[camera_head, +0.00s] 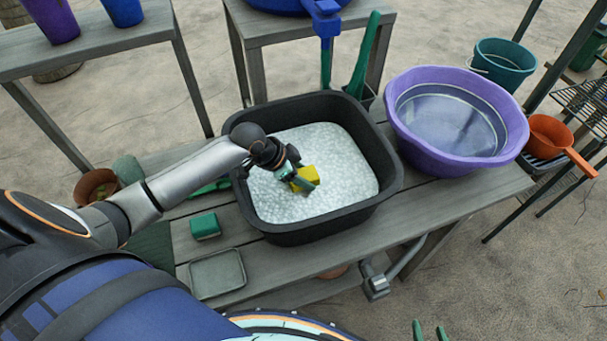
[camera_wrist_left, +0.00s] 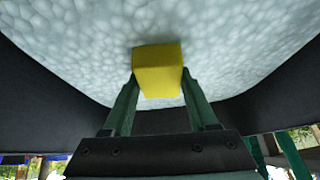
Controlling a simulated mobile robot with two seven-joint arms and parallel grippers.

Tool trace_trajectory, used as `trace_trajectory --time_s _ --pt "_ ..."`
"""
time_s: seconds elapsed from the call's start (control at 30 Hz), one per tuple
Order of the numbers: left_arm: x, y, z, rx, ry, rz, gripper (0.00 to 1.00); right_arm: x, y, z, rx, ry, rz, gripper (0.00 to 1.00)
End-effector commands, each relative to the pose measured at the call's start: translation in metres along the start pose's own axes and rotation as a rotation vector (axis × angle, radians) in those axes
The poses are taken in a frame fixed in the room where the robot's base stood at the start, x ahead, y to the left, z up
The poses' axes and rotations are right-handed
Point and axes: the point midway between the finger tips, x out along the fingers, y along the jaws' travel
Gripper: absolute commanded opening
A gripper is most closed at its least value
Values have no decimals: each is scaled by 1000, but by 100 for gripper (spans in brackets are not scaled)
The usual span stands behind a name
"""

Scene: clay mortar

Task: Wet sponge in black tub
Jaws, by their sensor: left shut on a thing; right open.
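The black tub (camera_head: 385,199) stands on the grey wooden bench and holds pale, foamy, bubbly liquid (camera_head: 335,195). The yellow sponge (camera_head: 308,173) is inside the tub's outline, at the foam's surface. My left gripper (camera_head: 303,179) reaches in over the tub's left rim and is shut on the sponge. In the left wrist view the sponge (camera_wrist_left: 158,72) sits between the two green fingers, with foam behind it. I cannot tell how deep the sponge sits in the foam. My right gripper (camera_head: 430,331) shows only its green fingertips at the bottom edge; they are apart and empty.
A purple basin (camera_head: 412,135) of water stands right of the tub. A green block (camera_head: 205,225) and a shallow grey-green tray (camera_head: 217,273) lie at its left. A blue-handled tool (camera_head: 325,28) and a green handle (camera_head: 364,55) rise behind the tub.

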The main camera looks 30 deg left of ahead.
Motion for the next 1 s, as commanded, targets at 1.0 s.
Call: trace_trajectory --time_s 1.0 --pt "-79 8 -36 -15 -36 24 14 -28 -2 -31 0 0 0 54"
